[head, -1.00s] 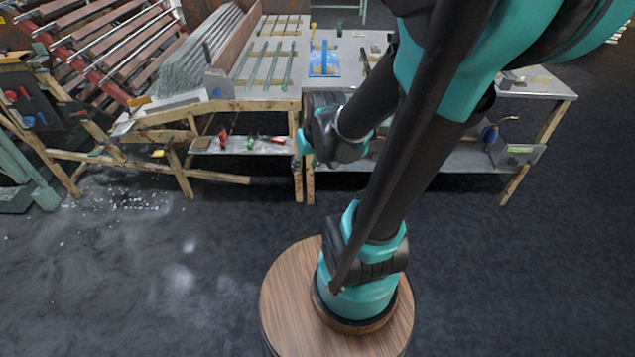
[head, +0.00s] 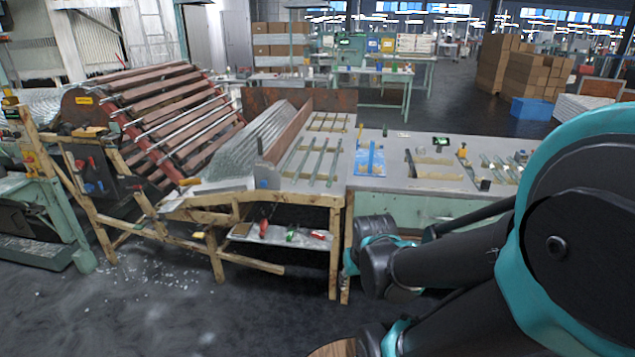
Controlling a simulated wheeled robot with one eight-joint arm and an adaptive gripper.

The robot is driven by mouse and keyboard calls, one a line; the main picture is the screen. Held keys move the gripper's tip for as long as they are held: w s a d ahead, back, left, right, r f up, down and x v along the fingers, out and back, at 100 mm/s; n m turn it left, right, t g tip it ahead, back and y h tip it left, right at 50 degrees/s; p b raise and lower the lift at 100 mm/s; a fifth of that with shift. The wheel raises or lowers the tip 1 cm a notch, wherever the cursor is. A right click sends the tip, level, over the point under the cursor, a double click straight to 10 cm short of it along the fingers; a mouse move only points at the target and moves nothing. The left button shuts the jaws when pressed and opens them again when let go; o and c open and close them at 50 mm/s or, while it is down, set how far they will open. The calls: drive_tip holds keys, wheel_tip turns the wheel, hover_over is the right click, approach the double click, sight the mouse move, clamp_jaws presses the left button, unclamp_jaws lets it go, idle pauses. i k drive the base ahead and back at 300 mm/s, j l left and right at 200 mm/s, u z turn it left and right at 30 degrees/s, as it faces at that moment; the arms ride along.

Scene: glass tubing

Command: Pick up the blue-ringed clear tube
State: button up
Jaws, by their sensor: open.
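Several clear greenish tubes (head: 313,161) lie apart on wooden strips on the bench, left of the middle in the head view. More short glass pieces (head: 501,167) lie at the right end of the bench. I cannot make out a blue ring on any of them, so I cannot tell which tube is the blue-ringed one. My arm fills the lower right, with its dark and teal links in front of the bench. My gripper's fingers do not show in this view.
A large bundle of glass tubes (head: 238,145) lies left of a brown divider (head: 288,130). A blue fixture (head: 370,158) stands on the grey bench top (head: 397,182). A slatted conveyor (head: 165,110) stands at left. Tools lie on a lower shelf (head: 290,241). Open floor (head: 170,315) is in front.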

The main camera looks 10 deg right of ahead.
sight(296, 176)
drive_tip(key=i+j, duration=0.1)
drive_tip(key=i, duration=0.6)
drive_tip(key=i+j+z, duration=0.1)
drive_tip(key=i, duration=0.6)
